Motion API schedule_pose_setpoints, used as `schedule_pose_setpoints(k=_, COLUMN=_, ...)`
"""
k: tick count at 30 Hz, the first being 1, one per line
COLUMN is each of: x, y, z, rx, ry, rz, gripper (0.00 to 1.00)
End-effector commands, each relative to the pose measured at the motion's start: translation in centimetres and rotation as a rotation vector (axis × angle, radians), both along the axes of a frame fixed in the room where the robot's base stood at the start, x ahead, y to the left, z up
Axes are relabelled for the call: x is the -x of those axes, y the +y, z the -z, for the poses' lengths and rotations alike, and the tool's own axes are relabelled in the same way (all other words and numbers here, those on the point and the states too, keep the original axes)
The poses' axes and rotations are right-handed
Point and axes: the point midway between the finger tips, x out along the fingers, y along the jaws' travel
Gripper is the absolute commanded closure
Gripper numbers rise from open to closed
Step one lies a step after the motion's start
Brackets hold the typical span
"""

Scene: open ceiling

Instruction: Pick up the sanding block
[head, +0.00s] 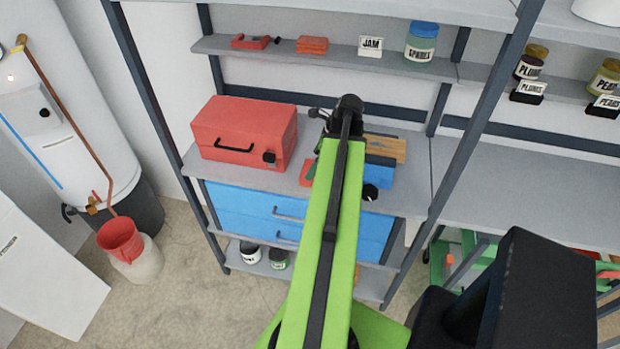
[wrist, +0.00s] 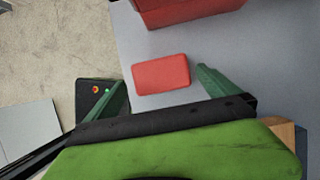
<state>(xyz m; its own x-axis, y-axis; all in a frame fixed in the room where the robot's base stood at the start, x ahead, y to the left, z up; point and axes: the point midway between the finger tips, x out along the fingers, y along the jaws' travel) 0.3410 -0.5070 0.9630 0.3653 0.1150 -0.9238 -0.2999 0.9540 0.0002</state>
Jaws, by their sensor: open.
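A small red block (wrist: 160,75), which looks like the sanding block, lies flat on the grey shelf top. In the wrist view it sits between my gripper's two green fingers (wrist: 161,78), with a gap on each side. My gripper is open and holds nothing; how high it is above the block is hard to tell. In the head view part of the red block (head: 306,173) shows left of my green arm, which hides the rest of it and most of my gripper.
A red toolbox (head: 236,132) stands left of the block and shows at the top of the wrist view (wrist: 190,10). A blue thing (head: 380,172) and a wooden piece (head: 388,148) lie right of my arm. Blue drawers (head: 245,215) are below.

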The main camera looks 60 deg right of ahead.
Motion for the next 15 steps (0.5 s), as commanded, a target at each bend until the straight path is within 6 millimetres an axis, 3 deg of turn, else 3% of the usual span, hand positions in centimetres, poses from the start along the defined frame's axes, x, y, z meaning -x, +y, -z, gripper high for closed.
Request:
schedule_pose_setpoints(k=9, x=-1.2, y=0.4, z=4.8, rx=0.000, ry=0.000, rz=-0.002, gripper=0.00)
schedule_pose_setpoints(k=15, x=-1.5, y=0.5, z=4.8, rx=0.000, ry=0.000, rz=-0.001, gripper=0.00)
